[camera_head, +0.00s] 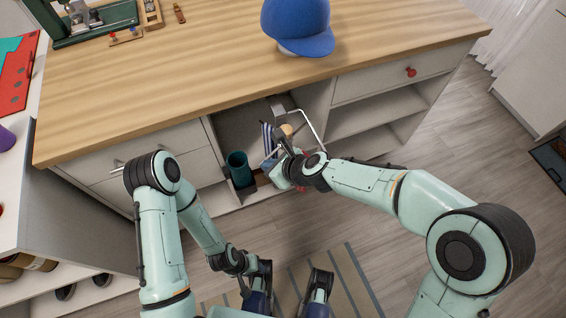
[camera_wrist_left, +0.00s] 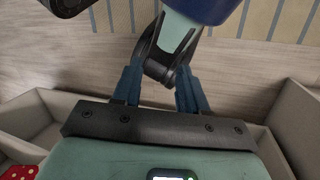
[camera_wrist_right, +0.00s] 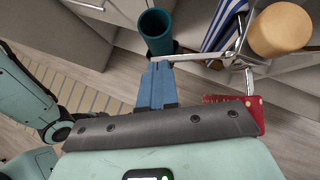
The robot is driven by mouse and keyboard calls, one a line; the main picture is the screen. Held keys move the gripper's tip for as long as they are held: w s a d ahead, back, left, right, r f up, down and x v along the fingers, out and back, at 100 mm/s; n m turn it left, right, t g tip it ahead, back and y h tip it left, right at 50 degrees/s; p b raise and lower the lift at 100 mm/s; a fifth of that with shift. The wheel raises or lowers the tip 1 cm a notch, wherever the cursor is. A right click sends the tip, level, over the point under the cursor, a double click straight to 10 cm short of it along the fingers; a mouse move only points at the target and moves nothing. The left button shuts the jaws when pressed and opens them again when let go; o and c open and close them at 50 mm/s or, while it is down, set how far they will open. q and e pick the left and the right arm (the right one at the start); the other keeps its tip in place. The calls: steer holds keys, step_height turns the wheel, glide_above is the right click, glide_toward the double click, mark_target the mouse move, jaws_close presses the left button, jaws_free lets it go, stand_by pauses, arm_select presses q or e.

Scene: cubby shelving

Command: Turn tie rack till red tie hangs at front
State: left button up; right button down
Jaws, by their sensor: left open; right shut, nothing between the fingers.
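The tie rack stands in the open middle cubby; its wooden knob (camera_head: 287,129) and pale metal arms show in the head view. In the right wrist view the knob (camera_wrist_right: 280,30) is at top right. A blue-and-white striped tie (camera_wrist_right: 222,28) hangs at the rack's left. The red dotted tie (camera_wrist_right: 250,112) is at the right, partly behind my gripper body. My right gripper (camera_wrist_right: 157,68) is shut and empty. A metal arm ends by its fingertips; I cannot tell if they touch. My left gripper (camera_wrist_left: 160,90) is open and empty, low in front of the cabinet.
A dark teal cup (camera_head: 240,168) stands in the cubby left of the rack, close to my right fingertips in the wrist view. The wooden countertop (camera_head: 180,70) overhangs the cubby and bears a blue cap (camera_head: 297,25). Open floor lies in front.

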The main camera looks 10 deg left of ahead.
steer(key=a+m+t+p, duration=0.1)
steer(key=w+a+m+t+h+p, duration=0.1)
steer(key=m, duration=0.1)
steer(key=shift+a, duration=0.35)
arm_select(q)
steer(key=shift+s+d+r+g, duration=0.2)
steer(key=shift+s+r, duration=0.3)
steer(key=shift+r, duration=0.2)
steer(key=shift+s+d+r+g, duration=0.1)
steer(key=shift+s+r+g, duration=0.1)
steer(key=shift+s+r, duration=0.35)
arm_select(e)
steer(key=shift+w+a, duration=0.3)
steer(key=shift+a, duration=0.05)
arm_select(q)
steer(key=shift+r, duration=0.1)
arm_select(e)
steer(key=shift+a, duration=0.1)
arm_select(q)
steer(key=shift+p, duration=0.3)
